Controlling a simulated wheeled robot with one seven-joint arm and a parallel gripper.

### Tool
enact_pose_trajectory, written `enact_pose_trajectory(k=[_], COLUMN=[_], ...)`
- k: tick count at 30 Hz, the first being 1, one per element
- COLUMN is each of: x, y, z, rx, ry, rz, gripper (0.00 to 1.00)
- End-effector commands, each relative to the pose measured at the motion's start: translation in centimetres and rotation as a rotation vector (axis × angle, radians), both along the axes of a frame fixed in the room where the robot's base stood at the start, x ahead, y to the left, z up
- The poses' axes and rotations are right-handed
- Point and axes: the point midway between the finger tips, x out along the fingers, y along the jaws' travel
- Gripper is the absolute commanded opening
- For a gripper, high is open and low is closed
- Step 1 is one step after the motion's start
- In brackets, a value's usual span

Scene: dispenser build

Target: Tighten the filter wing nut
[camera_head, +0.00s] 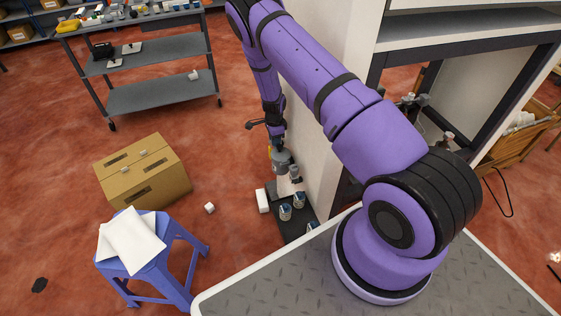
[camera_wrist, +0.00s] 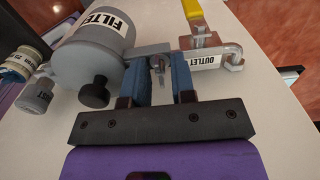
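The grey filter housing (camera_wrist: 90,58), a cylinder with a FILTER label, is at the upper left of the wrist view. A small metal piece (camera_wrist: 158,64), apparently the wing nut, stands at the end of the housing's grey bracket. My gripper (camera_wrist: 164,68) has its two blue fingers on either side of this piece, with a gap between them. Its exact shape and any finger contact are too small to tell. In the head view, the grey housing (camera_head: 281,160) shows at the wall's edge below my arm; the wing nut cannot be made out there.
A black knob (camera_wrist: 95,92) sticks out left of the fingers. An outlet pipe (camera_wrist: 233,57) and yellow valve handle (camera_wrist: 193,8) are close on the right. In the head view, a blue stool (camera_head: 150,262) and cardboard box (camera_head: 143,172) stand on the floor at left.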

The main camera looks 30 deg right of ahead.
Motion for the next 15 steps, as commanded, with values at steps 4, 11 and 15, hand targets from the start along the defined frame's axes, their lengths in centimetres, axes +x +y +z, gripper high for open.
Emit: enact_pose_trajectory(k=[4,11,15], x=[0.01,0.0,0.0], y=[0.0,0.02,0.02], z=[0.02,0.01,-0.01], rx=[0.0,-0.002,-0.001], ry=[0.0,0.0,0.0], rz=[0.0,-0.092,-0.238], gripper=[0.0,0.0,0.0])
